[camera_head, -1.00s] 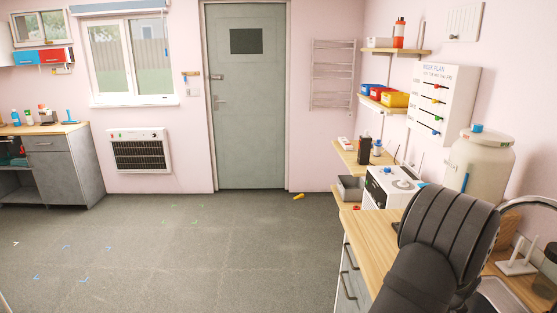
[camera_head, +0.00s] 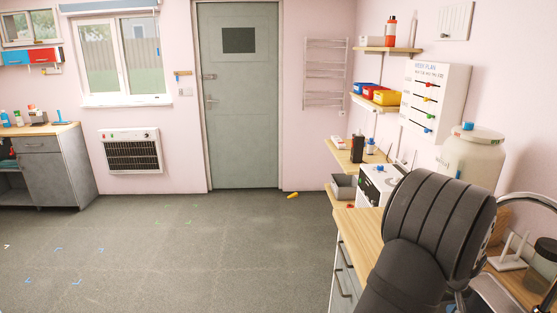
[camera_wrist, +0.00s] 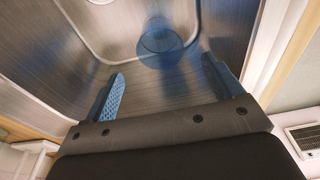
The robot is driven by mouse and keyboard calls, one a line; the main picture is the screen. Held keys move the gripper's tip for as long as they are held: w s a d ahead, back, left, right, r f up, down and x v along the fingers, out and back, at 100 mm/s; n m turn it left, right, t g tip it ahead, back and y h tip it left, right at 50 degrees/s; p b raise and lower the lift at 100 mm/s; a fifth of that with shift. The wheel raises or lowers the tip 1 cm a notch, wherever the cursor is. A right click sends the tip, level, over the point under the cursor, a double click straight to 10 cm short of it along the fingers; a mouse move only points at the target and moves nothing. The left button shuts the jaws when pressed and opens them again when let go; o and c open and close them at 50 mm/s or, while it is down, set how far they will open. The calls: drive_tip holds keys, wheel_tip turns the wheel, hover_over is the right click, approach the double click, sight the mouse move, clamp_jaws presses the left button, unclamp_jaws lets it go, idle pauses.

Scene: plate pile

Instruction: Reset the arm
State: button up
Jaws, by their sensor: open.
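My gripper (camera_wrist: 163,70) shows in the wrist view with its two blue fingers spread wide apart. No object is held between them. A translucent blue cup (camera_wrist: 162,43) is seen beyond the fingertips, within a brushed metal basin (camera_wrist: 110,45). I cannot tell how far it is from the fingers. In the head view my dark arm is at the lower right over the counter, and it hides the gripper there.
The wooden counter (camera_head: 367,232) runs along the right wall. A large cream container (camera_head: 472,158), a white appliance (camera_head: 374,186) and a curved metal tap (camera_head: 535,199) stand close around my arm. The floor (camera_head: 200,255) to the left is open.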

drive_tip(key=f, duration=0.3)
drive_tip(key=w+f, duration=0.1)
drive_tip(key=f, duration=0.6)
drive_tip(key=shift+w+f, duration=0.25)
drive_tip(key=shift+f, duration=0.05)
wheel_tip(320, 180, up, 5)
drive_tip(key=shift+f, duration=0.15)
drive_tip(key=s+d+r, duration=0.2)
drive_tip(key=s+r, duration=0.5)
drive_tip(key=s, duration=0.5)
drive_tip(key=w+a+r+m+g+h, duration=0.1)
drive_tip(key=w+a+r+m, duration=0.1)
drive_tip(key=w+r+m, duration=1.1)
drive_tip(key=shift+w+m+g+h, duration=0.4)
drive_tip(key=shift+w+m, duration=1.55)
drive_tip(key=shift+m, duration=0.45)
drive_tip(key=o, duration=0.3)
